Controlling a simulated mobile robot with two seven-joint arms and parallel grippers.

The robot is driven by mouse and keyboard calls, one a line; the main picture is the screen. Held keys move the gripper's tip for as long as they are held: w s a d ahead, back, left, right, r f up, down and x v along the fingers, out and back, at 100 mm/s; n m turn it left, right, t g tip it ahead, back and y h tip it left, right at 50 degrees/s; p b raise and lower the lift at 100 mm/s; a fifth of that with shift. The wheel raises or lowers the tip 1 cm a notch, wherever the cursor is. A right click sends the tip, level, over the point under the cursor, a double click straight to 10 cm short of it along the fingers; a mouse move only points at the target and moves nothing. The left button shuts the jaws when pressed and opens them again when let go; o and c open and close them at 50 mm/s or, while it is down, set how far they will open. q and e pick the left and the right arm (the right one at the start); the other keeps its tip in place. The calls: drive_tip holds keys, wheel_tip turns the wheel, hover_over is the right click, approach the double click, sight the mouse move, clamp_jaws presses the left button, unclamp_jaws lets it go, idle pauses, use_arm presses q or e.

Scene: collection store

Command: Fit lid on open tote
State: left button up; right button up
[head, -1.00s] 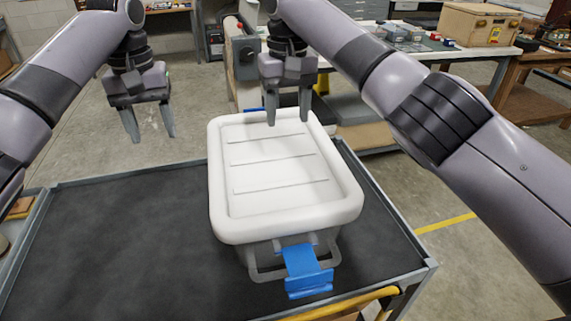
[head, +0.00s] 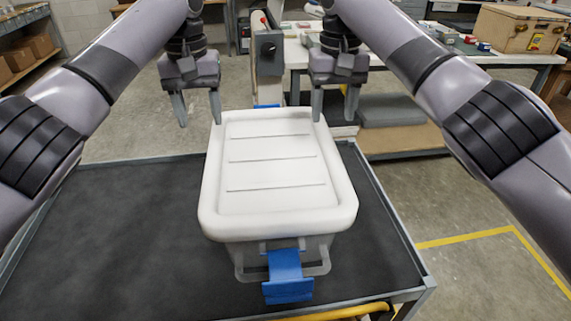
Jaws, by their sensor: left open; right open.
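The white lid (head: 272,172) lies on top of the grey tote (head: 330,243) and covers its opening. Whether its rim is seated all round cannot be told. A blue latch (head: 287,278) hangs down on the near end of the tote, and a bit of blue shows at the far end too. My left gripper (head: 198,108) is open and empty by the lid's far left corner. My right gripper (head: 333,104) is open and empty by the lid's far right corner. Both have their fingers pointing down.
The tote stands on a cart with a dark mat (head: 120,250) and a raised metal rim. The mat is clear to the left of the tote. A yellow handle (head: 345,311) is at the cart's near edge. A workbench with a wooden box (head: 515,35) stands behind on the right.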

sight(214, 156)
use_arm(q)
drive_tip(key=f+b, duration=0.6)
drive_tip(key=d+f+b, duration=0.1)
drive_tip(key=f+b, duration=0.2)
drive_tip(key=shift+w, duration=0.1)
use_arm(e)
drive_tip(key=f, duration=0.6)
drive_tip(key=d+f, duration=0.1)
drive_tip(key=f, duration=0.2)
